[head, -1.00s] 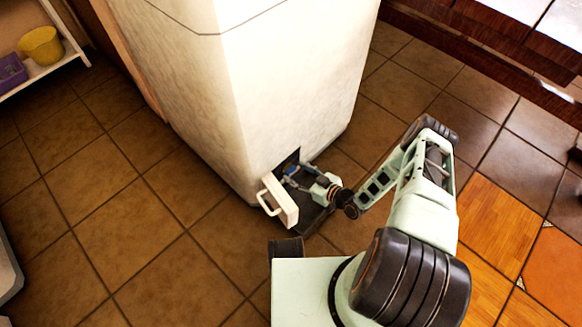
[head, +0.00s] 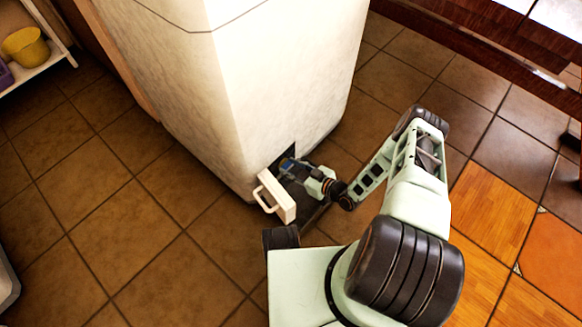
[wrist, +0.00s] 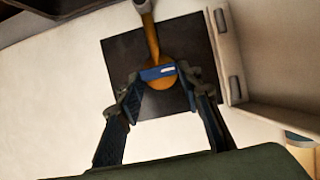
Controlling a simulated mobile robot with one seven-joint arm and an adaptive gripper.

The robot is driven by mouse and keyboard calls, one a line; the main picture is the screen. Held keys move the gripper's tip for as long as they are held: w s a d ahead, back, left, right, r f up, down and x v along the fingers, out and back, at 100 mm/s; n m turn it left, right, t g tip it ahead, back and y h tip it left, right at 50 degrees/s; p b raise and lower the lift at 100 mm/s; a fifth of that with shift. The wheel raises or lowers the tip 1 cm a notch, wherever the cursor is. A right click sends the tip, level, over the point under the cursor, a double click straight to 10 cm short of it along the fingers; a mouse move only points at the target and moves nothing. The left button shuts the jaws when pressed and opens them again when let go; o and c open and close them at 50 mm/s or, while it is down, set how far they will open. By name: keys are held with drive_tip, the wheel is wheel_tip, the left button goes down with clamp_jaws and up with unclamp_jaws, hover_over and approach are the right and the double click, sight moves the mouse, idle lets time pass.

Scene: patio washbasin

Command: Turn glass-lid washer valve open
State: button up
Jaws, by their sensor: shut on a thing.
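The valve shows in the wrist view as a small blue handle (wrist: 157,73) on a round brass body (wrist: 163,84), with a brass pipe (wrist: 151,40) running up from it. It sits in a dark square recess (wrist: 190,50) low in the pale cabinet (head: 235,90). My gripper (wrist: 158,78) has a fingertip at each side of the blue handle and is shut on it. In the head view my gripper (head: 296,172) reaches into the recess, and only a bit of the blue handle (head: 287,165) shows. No glass lid is visible.
A small white door (head: 283,199) with a loop handle stands open beside the recess, close to my gripper; it fills the right of the wrist view (wrist: 245,50). A shelf with a yellow pot (head: 24,47) is at upper left.

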drive_tip(key=shift+c, duration=0.2)
drive_tip(key=m, duration=0.1)
drive_tip(key=m+g+y, duration=0.1)
drive_tip(key=shift+w+d+m, duration=0.2)
drive_tip(key=shift+w+m, duration=0.05)
drive_tip(key=shift+m, duration=0.05)
drive_tip(key=shift+w+d+f+m+g+y, duration=0.15)
drive_tip(key=shift+m+g+y, duration=0.35)
drive_tip(key=shift+m+y, duration=0.3)
drive_tip(key=m+y, duration=0.1)
drive_tip(key=m, duration=0.1)
drive_tip(key=m+g+y, duration=0.1)
drive_tip(key=m, duration=0.1)
drive_tip(key=shift+w+d+f, duration=0.1)
drive_tip(key=shift+f, duration=0.1)
drive_tip(key=o, duration=1.2)
drive_tip(key=shift+c, duration=0.2)
